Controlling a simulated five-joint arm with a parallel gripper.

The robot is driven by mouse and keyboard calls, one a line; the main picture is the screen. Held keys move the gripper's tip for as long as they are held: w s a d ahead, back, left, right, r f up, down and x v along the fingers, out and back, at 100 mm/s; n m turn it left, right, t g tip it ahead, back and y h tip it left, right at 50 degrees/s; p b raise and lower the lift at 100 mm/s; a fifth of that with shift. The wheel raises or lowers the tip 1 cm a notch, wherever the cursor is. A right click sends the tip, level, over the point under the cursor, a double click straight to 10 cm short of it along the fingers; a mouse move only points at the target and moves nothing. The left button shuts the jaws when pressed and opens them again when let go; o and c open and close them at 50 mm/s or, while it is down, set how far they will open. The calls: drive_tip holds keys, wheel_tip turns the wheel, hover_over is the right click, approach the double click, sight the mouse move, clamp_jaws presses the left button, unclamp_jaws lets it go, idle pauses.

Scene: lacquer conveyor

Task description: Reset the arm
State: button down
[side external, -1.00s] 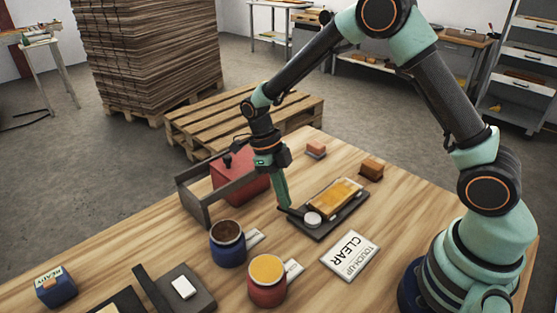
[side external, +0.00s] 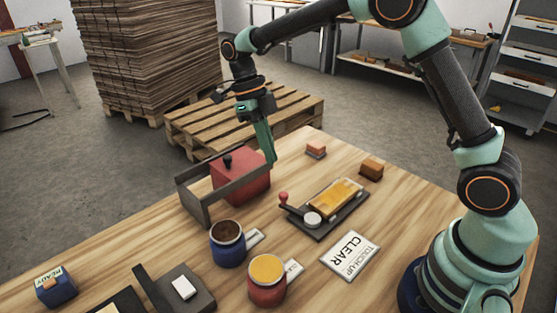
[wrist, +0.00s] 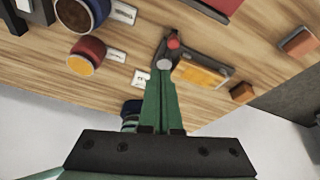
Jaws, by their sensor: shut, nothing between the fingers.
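My gripper (side external: 272,158) is shut and empty. The dark tray with an amber panel (side external: 335,198) lies on the table, apart from the fingers. A small lever with a red knob (side external: 283,197) stands at the tray's left end; the knob also shows in the wrist view (wrist: 173,42).
A blue pot (side external: 228,246) and a red pot with yellow contents (side external: 267,284) stand at the front. A dark frame (side external: 200,205) stands by the red box. A CLEAR card (side external: 350,255), a brown block (side external: 371,168) and an orange block (side external: 316,148) lie on the table.

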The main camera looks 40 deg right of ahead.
drive_tip(key=shift+r, duration=0.25)
drive_tip(key=s+d+r+n+t, duration=0.3)
drive_tip(key=s+n, duration=0.3)
drive_tip(key=n, duration=1)
drive_tip(key=s+d+r+n+t, duration=0.3)
drive_tip(key=s+r+n+t, duration=0.3)
drive_tip(key=n, duration=1)
drive_tip(key=shift+s+t+y, duration=0.3)
drive_tip(key=shift+s, duration=0.2)
